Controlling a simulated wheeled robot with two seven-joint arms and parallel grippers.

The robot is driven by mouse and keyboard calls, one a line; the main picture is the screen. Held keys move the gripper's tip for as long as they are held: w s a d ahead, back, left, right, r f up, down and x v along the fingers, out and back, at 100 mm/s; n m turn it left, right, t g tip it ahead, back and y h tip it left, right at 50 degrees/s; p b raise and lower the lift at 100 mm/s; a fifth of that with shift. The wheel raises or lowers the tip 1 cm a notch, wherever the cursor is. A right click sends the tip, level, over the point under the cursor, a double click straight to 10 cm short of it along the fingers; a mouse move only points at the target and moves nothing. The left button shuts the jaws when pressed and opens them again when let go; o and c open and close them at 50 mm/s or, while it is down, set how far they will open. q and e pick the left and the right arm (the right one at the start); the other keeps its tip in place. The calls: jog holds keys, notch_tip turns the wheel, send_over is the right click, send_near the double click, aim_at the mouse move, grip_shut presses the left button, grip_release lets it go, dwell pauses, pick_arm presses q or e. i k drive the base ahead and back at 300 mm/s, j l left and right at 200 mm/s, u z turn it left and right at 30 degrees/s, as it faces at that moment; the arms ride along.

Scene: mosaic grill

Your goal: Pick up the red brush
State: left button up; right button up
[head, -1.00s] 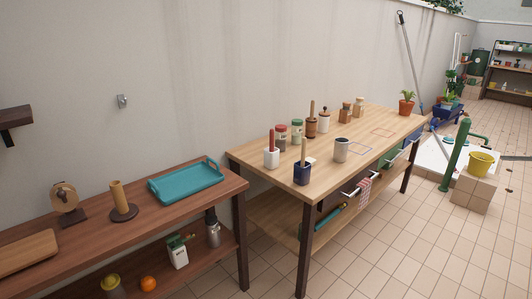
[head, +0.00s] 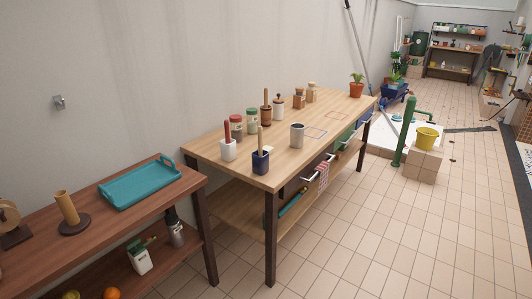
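A red brush (head: 227,132) stands upright in a white holder (head: 228,150) at the near left corner of the light wooden table (head: 210,150). Only its red handle shows above the holder; the lower part is hidden inside. A dark blue pot (head: 261,162) with a wooden handle stands to its right, nearer the front edge. Neither of my grippers is in the head view.
Jars (head: 236,127), a grey cup (head: 297,135) and several wooden items stand on the table. A darker table with a teal tray (head: 140,188) stands at the left. Tiled floor (head: 350,240) is clear at the right front.

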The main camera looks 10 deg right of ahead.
aim_at(226, 122)
jog(key=i+u, duration=0.15)
jog(key=i, duration=0.35)
jog(key=i+l+u, duration=0.2)
jog(key=i, duration=0.3)
jog(key=i+l+u, duration=0.15)
jog(key=i, duration=0.35)
